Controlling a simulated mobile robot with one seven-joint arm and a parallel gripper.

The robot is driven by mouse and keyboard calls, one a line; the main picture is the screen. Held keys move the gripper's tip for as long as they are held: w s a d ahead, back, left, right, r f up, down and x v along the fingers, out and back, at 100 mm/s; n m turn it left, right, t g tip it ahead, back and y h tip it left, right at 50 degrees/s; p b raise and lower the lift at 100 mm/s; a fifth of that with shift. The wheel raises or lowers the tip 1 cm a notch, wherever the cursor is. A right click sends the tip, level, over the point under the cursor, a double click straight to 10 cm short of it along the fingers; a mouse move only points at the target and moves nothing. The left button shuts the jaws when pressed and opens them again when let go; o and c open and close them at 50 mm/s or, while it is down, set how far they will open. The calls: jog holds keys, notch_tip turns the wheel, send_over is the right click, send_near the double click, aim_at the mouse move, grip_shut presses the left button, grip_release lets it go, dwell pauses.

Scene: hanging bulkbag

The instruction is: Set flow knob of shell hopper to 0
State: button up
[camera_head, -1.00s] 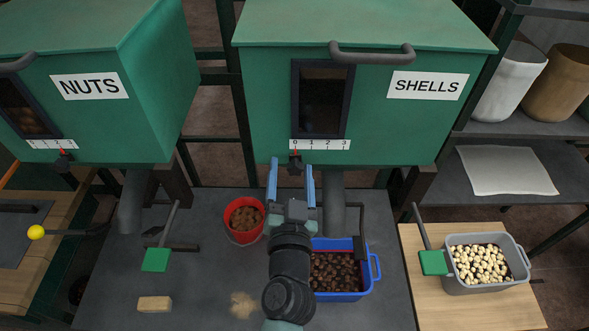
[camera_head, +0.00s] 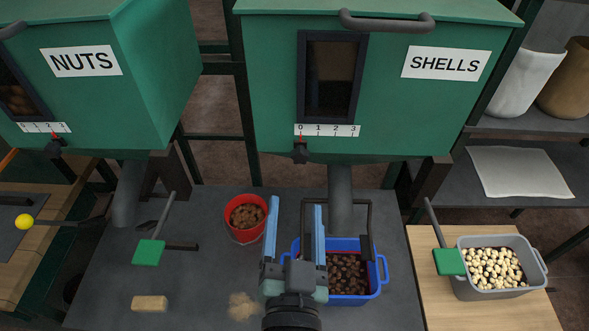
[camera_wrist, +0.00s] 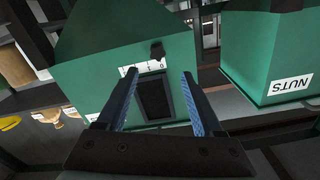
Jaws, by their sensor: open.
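The shell hopper (camera_head: 250,90) is a green bin with a SHELLS label and a dark window. Its flow knob (camera_head: 300,153) is black, below a white scale marked 0 to 3. The red pointer stands at the 0 mark. In the wrist view the knob (camera_wrist: 157,50) appears above the scale, beyond and between my fingers. My gripper (camera_head: 295,205) is open and empty, its two blue fingers pointing up, below the knob and apart from it. My gripper also shows in the wrist view (camera_wrist: 158,80).
A blue crate (camera_head: 378,268) of shells stands under the spout (camera_head: 340,200). A red bucket (camera_head: 245,237) is left of my gripper. The nuts hopper (camera_head: 160,80) is at the left, and a grey tub (camera_head: 500,292) of nuts is at the right.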

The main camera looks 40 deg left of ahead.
jog(key=shift+b+v, duration=0.3)
jog(key=shift+v, duration=0.65)
jog(key=shift+w, duration=0.1)
